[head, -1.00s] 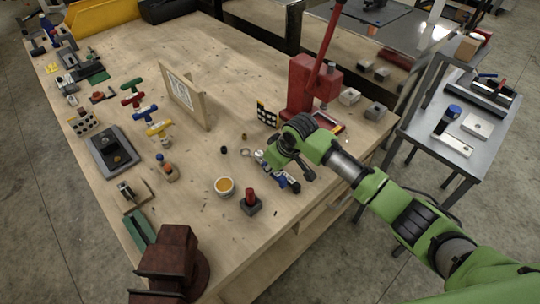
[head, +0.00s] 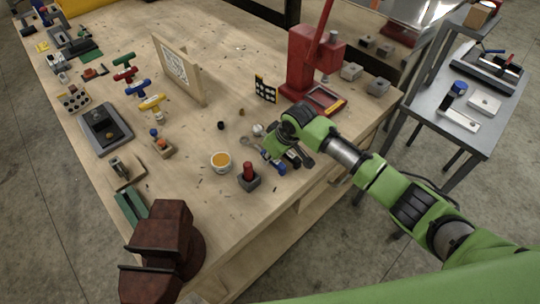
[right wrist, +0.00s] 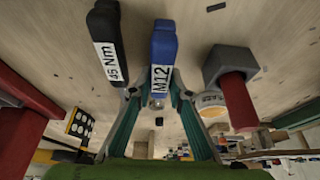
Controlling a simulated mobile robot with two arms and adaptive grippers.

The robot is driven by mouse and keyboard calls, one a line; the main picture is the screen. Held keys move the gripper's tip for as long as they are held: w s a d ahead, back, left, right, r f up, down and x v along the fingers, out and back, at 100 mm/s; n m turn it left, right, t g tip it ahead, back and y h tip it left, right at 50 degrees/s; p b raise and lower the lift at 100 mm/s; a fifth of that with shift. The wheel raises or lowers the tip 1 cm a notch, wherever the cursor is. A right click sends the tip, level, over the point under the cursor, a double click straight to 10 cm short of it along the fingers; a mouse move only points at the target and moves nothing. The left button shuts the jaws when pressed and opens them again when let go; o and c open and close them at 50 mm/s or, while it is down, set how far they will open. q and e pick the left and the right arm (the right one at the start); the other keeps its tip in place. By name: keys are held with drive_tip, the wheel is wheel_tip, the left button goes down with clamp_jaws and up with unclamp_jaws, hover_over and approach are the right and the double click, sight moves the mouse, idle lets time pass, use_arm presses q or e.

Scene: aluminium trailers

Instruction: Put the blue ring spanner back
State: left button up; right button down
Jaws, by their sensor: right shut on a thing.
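The blue ring spanner (right wrist: 163,60) has a blue handle labelled M12 and a metal end in the right wrist view. My right gripper (right wrist: 158,98) is shut on it at the metal end, with one finger on each side. In the head view my right gripper (head: 276,152) is low over the near right part of the bench, and the blue spanner (head: 280,169) shows partly beneath it. A black tool (right wrist: 106,48) labelled 45 Nm lies to the left of the spanner in the wrist view. My left gripper is not in view.
A red stamp-like piece on a grey block (head: 249,181) and a cup with orange contents (head: 221,166) stand close by. A red press (head: 303,68) stands behind my right gripper. A brown vice (head: 165,250) is at the near left corner. The wooden bench (head: 225,120) has clear middle room.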

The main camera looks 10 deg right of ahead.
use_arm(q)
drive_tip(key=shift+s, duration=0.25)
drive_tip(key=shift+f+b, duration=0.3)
use_arm(e)
drive_tip(key=shift+f, duration=0.55)
drive_tip(key=c, duration=1.8)
unclamp_jaws()
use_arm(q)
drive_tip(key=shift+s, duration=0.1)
